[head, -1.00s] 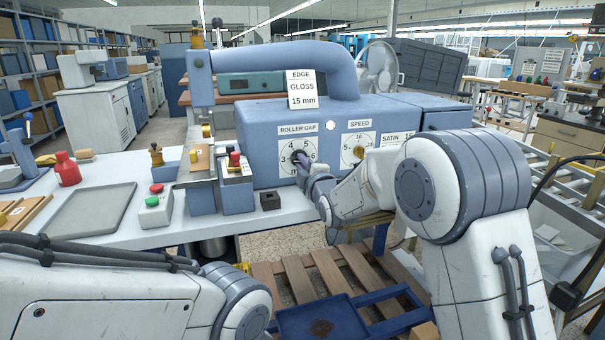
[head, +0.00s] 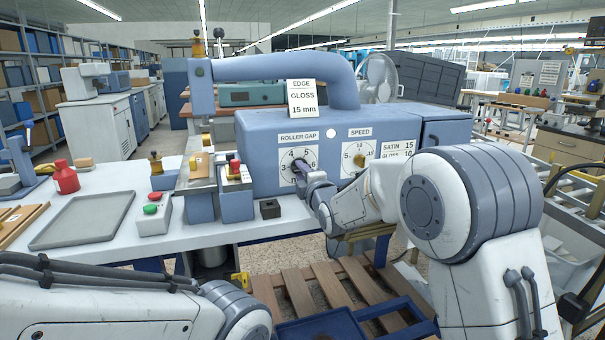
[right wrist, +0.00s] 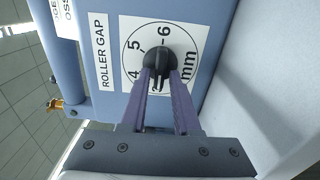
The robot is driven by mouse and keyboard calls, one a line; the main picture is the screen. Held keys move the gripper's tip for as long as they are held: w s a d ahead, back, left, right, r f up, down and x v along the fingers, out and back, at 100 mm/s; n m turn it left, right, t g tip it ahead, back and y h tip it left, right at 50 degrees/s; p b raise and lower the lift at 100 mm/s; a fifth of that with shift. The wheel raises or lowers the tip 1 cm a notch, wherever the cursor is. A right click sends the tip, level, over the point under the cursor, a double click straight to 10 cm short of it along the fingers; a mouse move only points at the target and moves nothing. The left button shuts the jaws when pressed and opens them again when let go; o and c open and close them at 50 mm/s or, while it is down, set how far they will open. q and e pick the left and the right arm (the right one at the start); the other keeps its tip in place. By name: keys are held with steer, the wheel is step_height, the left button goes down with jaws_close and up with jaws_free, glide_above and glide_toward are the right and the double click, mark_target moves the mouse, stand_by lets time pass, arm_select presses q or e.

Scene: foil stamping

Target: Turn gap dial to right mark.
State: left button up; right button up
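The roller gap dial (head: 298,163) is a dark knob on a white numbered face on the front of the blue machine (head: 260,135). It also shows in the right wrist view (right wrist: 157,60), with the numbers 4, 5 and 6 readable around it. My right gripper (head: 303,170) is at this dial. In the right wrist view its two purple fingers (right wrist: 159,80) lie on either side of the knob and appear shut on it. The fingertips partly cover the knob, so its pointer is unclear. My left gripper is out of view; only my left arm shows at lower left.
The speed dial (head: 359,159) is just right of the gap dial, close to my right arm. An EDGE GLOSS 15 mm card (head: 302,98) stands on the machine. A button box (head: 153,214), a grey tray (head: 82,222) and a red bottle (head: 65,178) are on the bench at left.

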steer(key=shift+o, duration=0.3)
steer(key=shift+s+d, duration=0.15)
steer(key=shift+s, duration=0.05)
steer(key=v, duration=1)
steer(key=shift+b, duration=0.45)
